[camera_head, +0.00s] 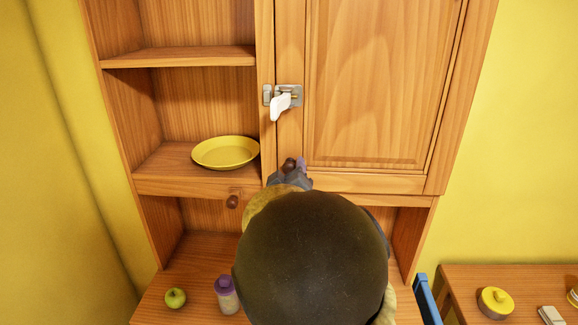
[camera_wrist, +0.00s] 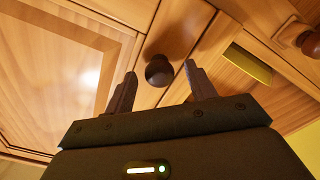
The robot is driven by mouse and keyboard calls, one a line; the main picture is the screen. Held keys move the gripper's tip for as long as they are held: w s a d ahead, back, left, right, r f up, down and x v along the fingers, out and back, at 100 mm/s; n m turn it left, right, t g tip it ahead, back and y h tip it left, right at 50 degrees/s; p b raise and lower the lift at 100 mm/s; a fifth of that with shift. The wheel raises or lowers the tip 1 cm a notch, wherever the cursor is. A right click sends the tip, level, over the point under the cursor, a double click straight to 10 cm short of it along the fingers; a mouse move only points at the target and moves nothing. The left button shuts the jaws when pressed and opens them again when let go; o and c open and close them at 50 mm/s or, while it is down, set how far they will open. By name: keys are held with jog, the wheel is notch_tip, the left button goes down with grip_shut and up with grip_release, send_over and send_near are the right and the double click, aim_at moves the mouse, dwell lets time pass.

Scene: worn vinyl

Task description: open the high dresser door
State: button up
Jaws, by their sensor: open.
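The high dresser door (camera_head: 380,85) is a wooden panel door on the upper right of the dresser, and it looks closed. Its round dark-brown knob (camera_head: 289,164) is at the lower left of the door; in the wrist view the knob (camera_wrist: 159,71) is between my fingertips, with gaps on both sides. My gripper (camera_wrist: 161,69) is open around or just short of the knob; I cannot tell the depth. In the head view my gripper (camera_head: 294,176) is partly hidden by my arm. A metal latch (camera_head: 283,97) with a white lever (camera_head: 280,108) bridges the door's left edge above the knob.
Open shelves to the left hold a yellow plate (camera_head: 225,152). Another knob (camera_head: 232,201) is below them. A green apple (camera_head: 175,298) and a purple-capped bottle (camera_head: 227,295) stand on the lower counter. A side table with a yellow pot (camera_head: 495,303) is at the right.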

jog(key=shift+w, duration=1)
jog(key=c, duration=1.2)
grip_shut()
